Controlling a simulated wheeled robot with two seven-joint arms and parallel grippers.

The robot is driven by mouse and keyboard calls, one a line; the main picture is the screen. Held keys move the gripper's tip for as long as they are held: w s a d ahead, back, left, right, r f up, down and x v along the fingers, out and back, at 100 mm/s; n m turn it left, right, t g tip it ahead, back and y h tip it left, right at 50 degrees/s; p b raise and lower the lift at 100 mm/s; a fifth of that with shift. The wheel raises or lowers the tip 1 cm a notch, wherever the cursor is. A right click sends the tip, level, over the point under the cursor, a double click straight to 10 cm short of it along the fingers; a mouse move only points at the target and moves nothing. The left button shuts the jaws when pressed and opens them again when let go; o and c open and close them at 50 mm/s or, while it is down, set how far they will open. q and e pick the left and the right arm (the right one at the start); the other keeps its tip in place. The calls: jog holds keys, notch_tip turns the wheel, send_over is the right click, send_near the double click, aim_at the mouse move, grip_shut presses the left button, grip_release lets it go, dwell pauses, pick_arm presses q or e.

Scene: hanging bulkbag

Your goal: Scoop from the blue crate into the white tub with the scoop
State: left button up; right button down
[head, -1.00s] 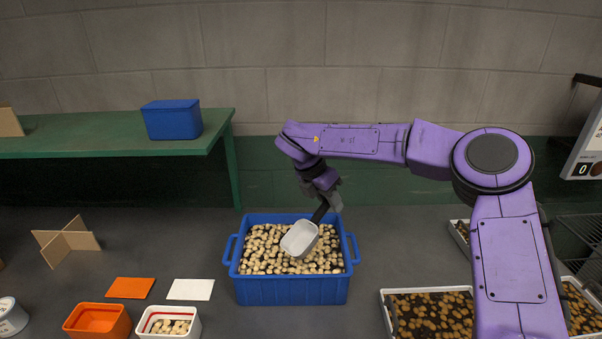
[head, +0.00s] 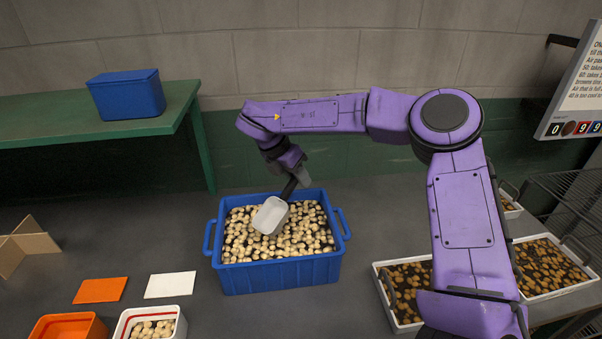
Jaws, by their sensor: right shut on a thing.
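The blue crate (head: 278,277) stands on the grey worktop, filled with pale, dark-spotted pieces (head: 300,235). My right gripper (head: 294,178) is above the crate's back part, shut on the dark handle of the scoop (head: 271,216). The scoop's pale bowl is over the left-middle of the crate, tilted; I cannot tell whether it touches the pieces or holds any. The white tub (head: 152,325), with a red line inside its rim, stands at the front left and holds some of the same pieces. It is cut off by the lower edge. My left gripper is not in view.
An orange tub (head: 68,328) stands left of the white tub. An orange card (head: 101,290) and a white card (head: 170,285) lie behind them. Trays of brown pieces (head: 545,265) are at the right. A blue box (head: 126,95) sits on the green shelf.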

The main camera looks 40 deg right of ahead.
pick_arm(q)
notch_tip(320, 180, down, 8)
jog(key=b, duration=0.7)
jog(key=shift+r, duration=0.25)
pick_arm(e)
notch_tip(320, 180, down, 10)
jog(key=a, duration=0.2)
jog(key=shift+s+a+f, duration=0.15)
jog(key=shift+s+a, duration=0.15)
dwell(0.9)
